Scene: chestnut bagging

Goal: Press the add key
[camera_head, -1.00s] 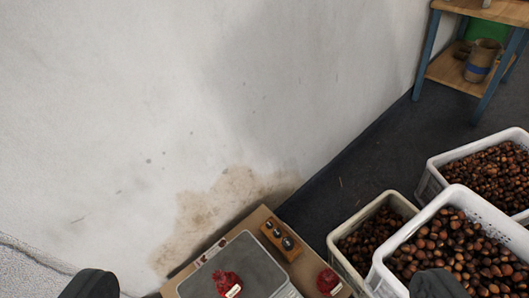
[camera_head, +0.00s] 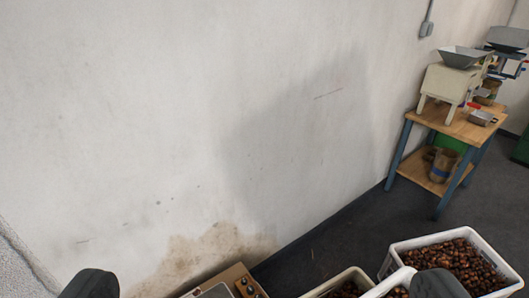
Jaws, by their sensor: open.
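My gripper (camera_head: 264,284) is open and empty, with its two dark fingertips wide apart at the bottom edge. Only a corner of the scale (camera_head: 216,292) shows between the fingers, at the bottom edge on a wooden board. A beige machine with a grey hopper (camera_head: 450,82) stands on a wooden bench at the right, far from my gripper. A second machine with a hopper (camera_head: 508,42) is behind it at the right edge. I cannot make out an add key on any of them.
A pale stained wall (camera_head: 180,130) fills the left and middle. White crates of chestnuts (camera_head: 395,252) stand at the bottom right. The wooden bench (camera_head: 418,119) has blue legs and a pot on its lower shelf. Dark floor (camera_head: 350,230) lies between crates and wall.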

